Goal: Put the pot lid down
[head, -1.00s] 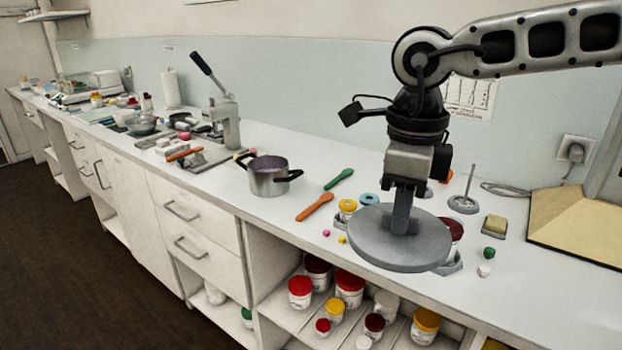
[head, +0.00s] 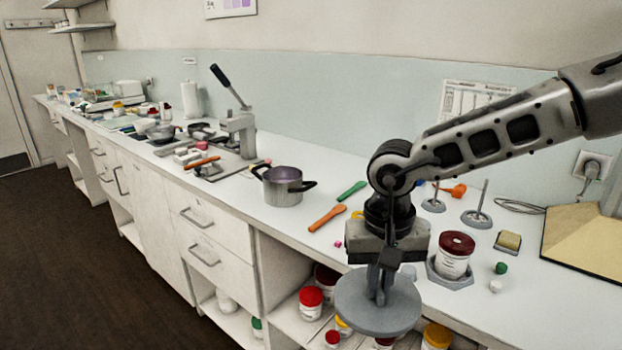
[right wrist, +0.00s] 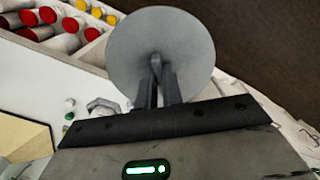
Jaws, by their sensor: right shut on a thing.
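The pot lid (head: 362,313) is a grey disc, held roughly level by my right gripper (head: 380,290). The right wrist view shows the two fingers (right wrist: 158,88) closed on the knob at the middle of the lid (right wrist: 185,40). In the head view the lid hangs at the counter's front edge, in front of the open shelves, with no visible contact below it. The pot (head: 283,187) stands open on the counter, left of and behind the lid, with two dark handles. My left gripper is not in view.
A jar with a dark red lid (head: 455,255) stands in a grey holder right of my gripper. An orange spatula (head: 327,218) and a green one (head: 351,191) lie beside the pot. A lever press (head: 238,130) stands farther left. Jars fill the shelf below.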

